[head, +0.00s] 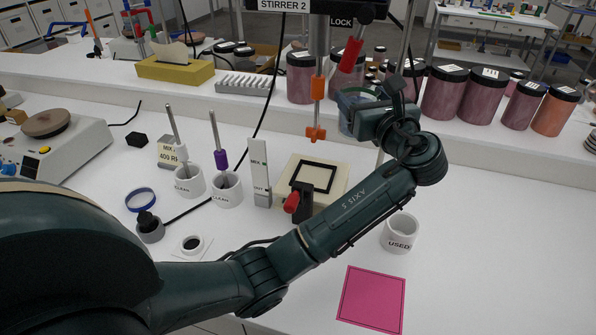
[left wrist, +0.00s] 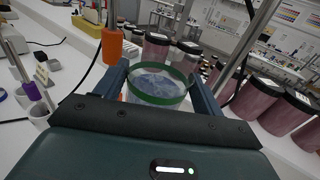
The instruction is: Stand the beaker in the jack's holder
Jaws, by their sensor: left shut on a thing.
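The beaker is clear glass with a green band and bluish contents. In the left wrist view the beaker (left wrist: 158,86) sits between both fingers of my left gripper (left wrist: 160,92), which is shut on it. In the head view the beaker (head: 347,104) is partly hidden behind my left gripper (head: 362,112), above the bench. The jack (head: 333,168) has a beige top with a black square holder (head: 314,163) and a red knob. The holder looks empty. The beaker is beyond and to the right of it. My right gripper is out of view.
The orange stirrer paddle (head: 316,132) hangs above the jack, left of the beaker. A white gauge block (head: 259,172) stands left of the jack. Lidded pigment jars (head: 448,92) line the back shelf. A USED cup (head: 400,234) and pink mat (head: 371,300) lie front right.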

